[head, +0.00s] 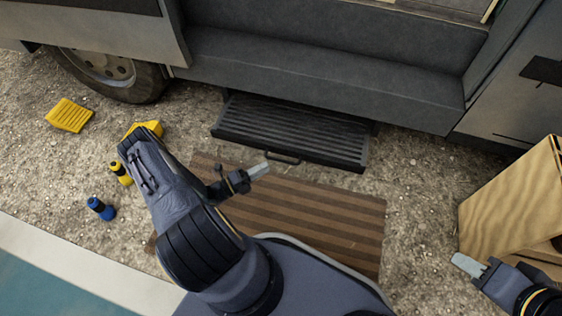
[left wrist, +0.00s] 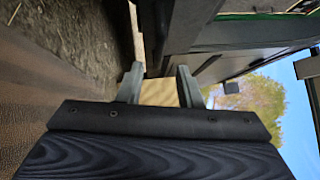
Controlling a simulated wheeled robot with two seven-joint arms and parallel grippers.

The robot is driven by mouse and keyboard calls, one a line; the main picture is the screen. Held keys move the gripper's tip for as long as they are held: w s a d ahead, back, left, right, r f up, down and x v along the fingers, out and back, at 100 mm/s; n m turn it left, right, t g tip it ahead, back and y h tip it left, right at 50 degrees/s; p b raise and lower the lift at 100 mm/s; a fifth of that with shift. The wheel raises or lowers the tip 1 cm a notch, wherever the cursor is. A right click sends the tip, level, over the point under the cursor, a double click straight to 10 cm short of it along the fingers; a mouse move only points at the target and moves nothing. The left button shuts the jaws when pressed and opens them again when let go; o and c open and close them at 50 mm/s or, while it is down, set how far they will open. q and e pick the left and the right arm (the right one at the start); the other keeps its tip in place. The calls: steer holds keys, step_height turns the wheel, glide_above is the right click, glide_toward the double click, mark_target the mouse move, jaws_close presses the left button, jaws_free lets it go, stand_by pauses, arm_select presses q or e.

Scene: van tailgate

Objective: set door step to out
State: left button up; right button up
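The door step (head: 295,130) is a black ribbed tread that shows below the grey van sill, with its front edge clear of the sill. A small dark bar handle (head: 283,159) sits on its front edge. My left gripper (head: 262,170) is just in front of the step, near the handle and to its lower left in the picture; whether it touches the handle cannot be told. In the left wrist view its two fingers (left wrist: 159,85) stand apart with nothing held between them. My right gripper (head: 468,265) is at the lower right, away from the step; its finger opening is unclear.
A brown striped mat (head: 320,215) lies on the gravel before the step. A wooden box (head: 510,205) stands at the right. Yellow chocks (head: 69,115), a yellow bottle (head: 121,173) and a blue bottle (head: 101,208) are at the left near the wheel (head: 110,72).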

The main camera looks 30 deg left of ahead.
mark_target(281, 160)
arm_select(q)
steer(key=b+x, duration=0.1)
steer(key=x, duration=0.6)
steer(key=shift+w+d+r+b, duration=0.1)
steer(key=shift+w+d+b, duration=0.1)
steer(key=shift+b, duration=0.15)
steer(key=shift+s, duration=0.1)
jaws_close()
